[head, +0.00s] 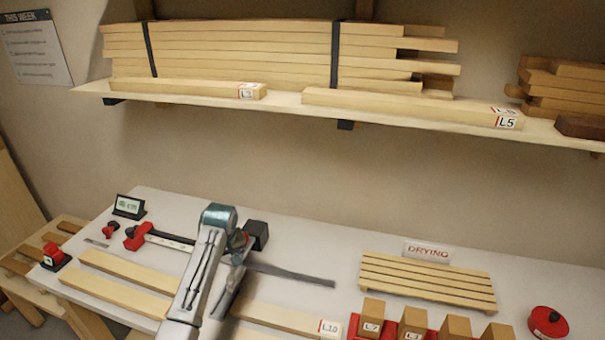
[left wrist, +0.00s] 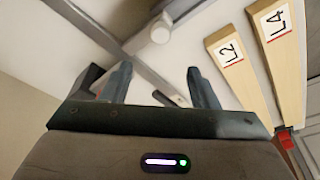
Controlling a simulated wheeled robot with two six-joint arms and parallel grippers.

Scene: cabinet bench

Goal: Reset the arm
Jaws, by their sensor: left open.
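My left gripper (left wrist: 158,78) is open in the left wrist view, with nothing between its two fingers. In the head view my left arm comes up from the bottom middle and reaches over the bench (head: 330,250). Its fingertips are hard to make out there. In the left wrist view two pale boards, marked L2 (left wrist: 232,65) and L4 (left wrist: 280,50), lie to the right of the fingers and apart from them. My right gripper does not show.
A long grey bar (head: 290,274) lies on the bench behind my arm. Pale boards (head: 130,270) lie left of it and board L10 (head: 275,318) right. A drying rack (head: 428,280), wooden blocks (head: 372,312) and a red tape measure (head: 548,322) stand right. A loaded shelf (head: 280,100) hangs above.

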